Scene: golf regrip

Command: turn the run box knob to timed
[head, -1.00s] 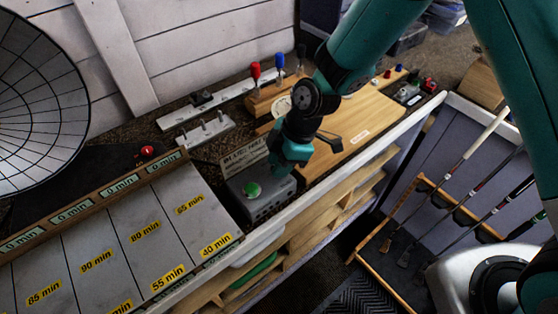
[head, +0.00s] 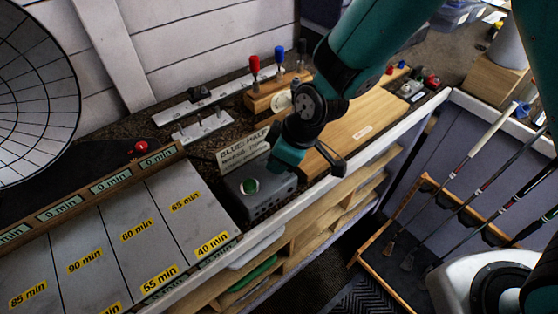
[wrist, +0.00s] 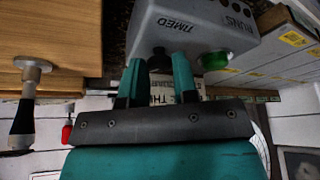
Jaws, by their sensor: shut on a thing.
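The run box is a grey box (wrist: 190,25) lettered "TIMED" and "RUNS" in the wrist view; in the head view it sits on the bench (head: 262,205). It has a green button (wrist: 215,61). The dark knob (wrist: 159,58) is beside the button, under the "TIMED" lettering in the picture. My gripper (wrist: 159,70) has its two teal fingers on either side of the knob, shut on it. Which way the knob points is hidden by the fingers. In the head view my gripper (head: 284,160) reaches the far side of the box and hides the knob.
A sign (head: 243,150) stands behind the box. A wooden block with red and blue levers (head: 270,95) and a wooden board (head: 365,125) lie farther back. Labelled minute trays (head: 140,235) are at left. Golf clubs (head: 460,165) lean in a rack at right.

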